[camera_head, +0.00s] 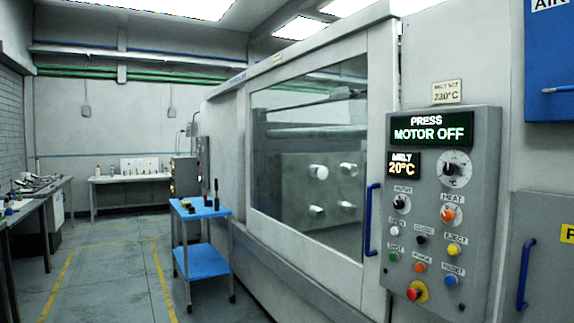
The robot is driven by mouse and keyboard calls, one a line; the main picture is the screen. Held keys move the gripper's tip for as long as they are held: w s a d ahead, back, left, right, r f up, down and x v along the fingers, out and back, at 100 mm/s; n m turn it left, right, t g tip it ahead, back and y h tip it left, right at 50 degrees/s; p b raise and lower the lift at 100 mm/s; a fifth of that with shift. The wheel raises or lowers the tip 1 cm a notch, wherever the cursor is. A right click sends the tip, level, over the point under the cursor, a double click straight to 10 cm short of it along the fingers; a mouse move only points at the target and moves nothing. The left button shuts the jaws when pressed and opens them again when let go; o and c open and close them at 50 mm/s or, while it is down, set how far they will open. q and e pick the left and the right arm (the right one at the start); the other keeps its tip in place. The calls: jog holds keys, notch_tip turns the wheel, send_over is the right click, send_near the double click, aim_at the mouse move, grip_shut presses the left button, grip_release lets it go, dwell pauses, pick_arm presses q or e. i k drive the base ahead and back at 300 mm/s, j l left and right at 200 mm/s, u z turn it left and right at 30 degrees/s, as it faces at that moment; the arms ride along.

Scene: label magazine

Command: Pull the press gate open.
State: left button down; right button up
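The press gate (377,100) is a pale grey framed panel with a large clear window (300,190) on the front of the press. A blue vertical handle (372,220) sits at its right edge, beside the control panel. The gate looks shut, its right edge close to the panel. Through the window I see several round metal bars inside the press. Neither of my grippers shows in the head view.
The control panel (480,130) has knobs and coloured buttons; its displays read "PRESS MOTOR OFF" and "MELT 20°C". A blue two-shelf cart (207,263) stands left of the press. Workbenches line the left and back. The floor (112,285) between yellow lines is clear.

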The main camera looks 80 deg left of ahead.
aim_at(356, 282)
jog(key=u, duration=2.8)
